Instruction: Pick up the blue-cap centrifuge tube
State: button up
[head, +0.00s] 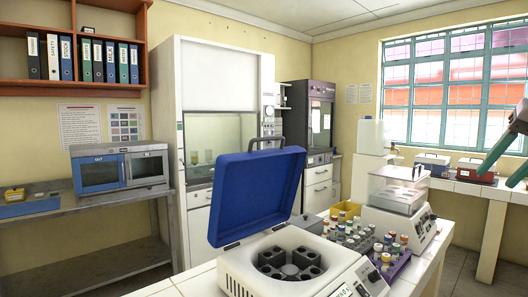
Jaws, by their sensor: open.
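Several capped centrifuge tubes (367,242) stand upright in a rack on the white bench, just right of the open centrifuge (290,272). Their caps are of mixed colours, among them red, green, white and yellow. They are too small and crowded for me to tell surely which one has a blue cap.
The centrifuge's blue lid (257,195) stands raised left of the tubes. A device with a clear cover (398,190) stands behind them, beside a yellow container (347,208). A red device (474,171) sits on the bench below the window. Floor shows at the lower right.

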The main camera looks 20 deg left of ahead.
aim_at(388, 239)
jog(key=i+l+z, duration=0.35)
jog(key=i+l, duration=0.35)
jog(key=l, duration=0.15)
jog(key=i+l+u, duration=0.25)
jog(key=u, duration=0.15)
jog(key=i+l+u, duration=0.65)
jog(key=l+u, duration=0.15)
